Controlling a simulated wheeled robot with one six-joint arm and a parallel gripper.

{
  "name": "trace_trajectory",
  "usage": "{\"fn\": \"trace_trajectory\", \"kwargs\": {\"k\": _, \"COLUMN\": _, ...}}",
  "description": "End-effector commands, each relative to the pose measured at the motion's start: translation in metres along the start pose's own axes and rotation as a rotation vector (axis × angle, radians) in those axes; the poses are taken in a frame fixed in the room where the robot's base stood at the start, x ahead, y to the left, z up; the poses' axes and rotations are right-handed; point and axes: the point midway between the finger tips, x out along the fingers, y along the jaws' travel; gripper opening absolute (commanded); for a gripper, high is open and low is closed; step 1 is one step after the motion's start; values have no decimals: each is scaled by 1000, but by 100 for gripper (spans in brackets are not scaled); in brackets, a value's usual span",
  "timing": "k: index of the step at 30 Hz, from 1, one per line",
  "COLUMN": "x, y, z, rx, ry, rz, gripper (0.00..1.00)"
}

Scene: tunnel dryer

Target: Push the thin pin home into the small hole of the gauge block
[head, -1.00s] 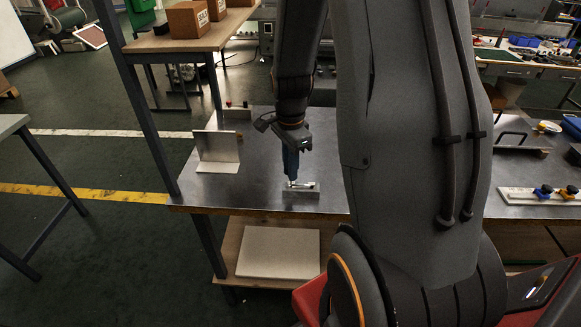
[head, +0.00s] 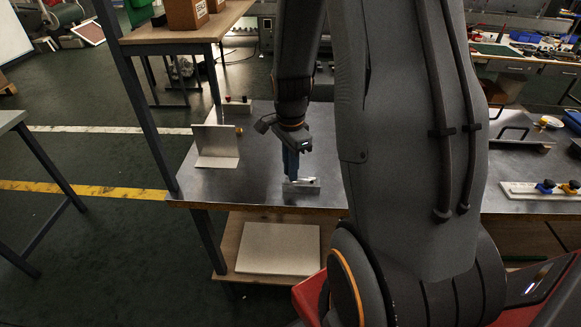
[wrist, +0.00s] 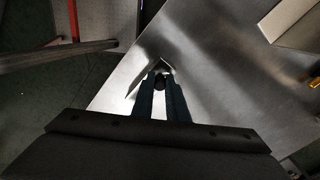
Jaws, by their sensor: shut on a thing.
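The gauge block (head: 305,188) is a small grey metal block near the front edge of the steel table. Its bright top shows beside my fingertips. My gripper (head: 291,178) points straight down with its blue fingers at the block's left part. In the wrist view my gripper (wrist: 160,88) is shut on a small dark round-ended piece, the thin pin (wrist: 160,82). The block (wrist: 137,82) shows partly behind the fingertips there. The pin's lower end and the small hole are hidden, so I cannot tell how deep the pin sits.
A metal angle plate (head: 217,147) stands on the table (head: 255,150) to the left of my gripper. A small fixture with coloured knobs (head: 545,190) lies at the right. A shelf post (head: 140,110) rises at the table's left. The table between angle plate and block is clear.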

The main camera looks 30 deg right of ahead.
Motion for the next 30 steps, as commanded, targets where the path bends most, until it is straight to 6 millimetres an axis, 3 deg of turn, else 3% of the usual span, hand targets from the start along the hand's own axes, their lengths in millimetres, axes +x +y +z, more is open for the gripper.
{"fn": "trace_trajectory", "kwargs": {"k": 9, "x": 8, "y": 0, "z": 0, "rx": 0, "ry": 0, "rz": 1, "gripper": 0}}
{"fn": "trace_trajectory", "kwargs": {"k": 10, "x": 8, "y": 0, "z": 0, "rx": 0, "ry": 0, "rz": 1, "gripper": 16}}
{"fn": "trace_trajectory", "kwargs": {"k": 14, "x": 7, "y": 0, "z": 0, "rx": 0, "ry": 0, "rz": 1, "gripper": 35}}
{"fn": "trace_trajectory", "kwargs": {"k": 23, "x": 6, "y": 0, "z": 0, "rx": 0, "ry": 0, "rz": 0, "gripper": 35}}
{"fn": "trace_trajectory", "kwargs": {"k": 30, "x": -16, "y": -1, "z": 0, "rx": 0, "ry": 1, "rz": -4, "gripper": 35}}
